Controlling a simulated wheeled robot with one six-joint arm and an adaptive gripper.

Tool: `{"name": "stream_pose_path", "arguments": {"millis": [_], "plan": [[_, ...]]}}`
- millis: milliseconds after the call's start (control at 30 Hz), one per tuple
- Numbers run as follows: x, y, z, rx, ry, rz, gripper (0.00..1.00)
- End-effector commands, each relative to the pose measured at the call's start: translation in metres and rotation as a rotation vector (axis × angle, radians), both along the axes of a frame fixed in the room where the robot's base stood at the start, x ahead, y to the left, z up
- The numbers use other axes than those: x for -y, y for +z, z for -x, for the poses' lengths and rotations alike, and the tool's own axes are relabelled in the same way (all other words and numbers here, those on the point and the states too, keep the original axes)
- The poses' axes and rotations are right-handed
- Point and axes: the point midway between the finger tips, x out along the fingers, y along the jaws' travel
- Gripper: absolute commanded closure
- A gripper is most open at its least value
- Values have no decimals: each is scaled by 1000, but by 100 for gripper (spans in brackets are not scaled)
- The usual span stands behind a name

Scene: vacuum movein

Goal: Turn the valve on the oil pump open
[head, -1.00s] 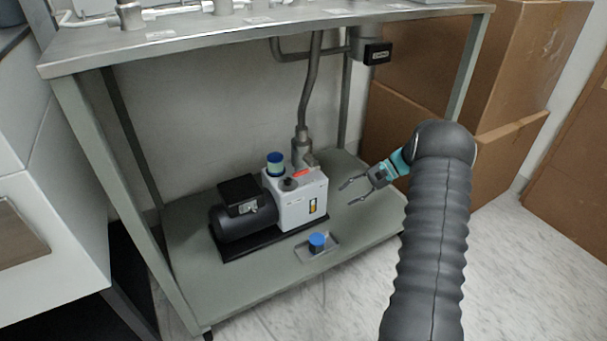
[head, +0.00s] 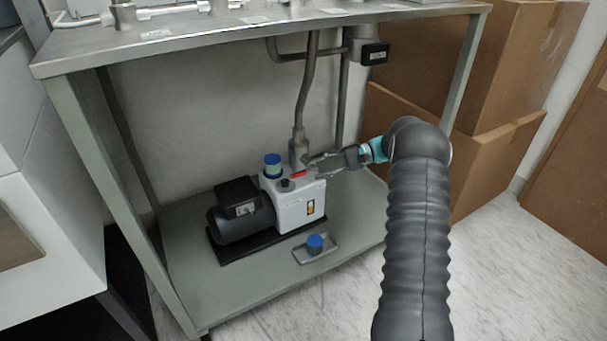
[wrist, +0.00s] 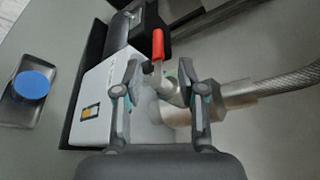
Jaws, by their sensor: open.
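The oil pump (head: 298,205) has a white block and a black motor, and it stands on the lower shelf of the metal table. Its valve has a red lever handle (head: 298,174) on top, beside the grey pipe fitting. In the wrist view the red handle (wrist: 158,45) shows between and just past my two fingers, with the metal valve body (wrist: 170,90) below it. My gripper (head: 318,168) is open and reaches in from the right, close to the handle. It also shows open in the wrist view (wrist: 160,68). I cannot tell whether a finger touches the handle.
A blue-capped container (head: 315,244) sits in a small tray on the shelf in front of the pump. A blue-topped cap (head: 272,160) stands on the pump. The table top (head: 230,35) is above my gripper. Cardboard boxes (head: 410,125) stand on the right.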

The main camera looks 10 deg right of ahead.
Motion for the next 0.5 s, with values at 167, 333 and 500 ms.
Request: {"name": "stream_pose_path", "arguments": {"millis": [167, 333, 500], "plan": [[-33, -8, 0, 0, 1, 0, 60], [-54, -12, -1, 0, -1, 1, 60], [-65, -14, -1, 0, -1, 1, 60]]}}
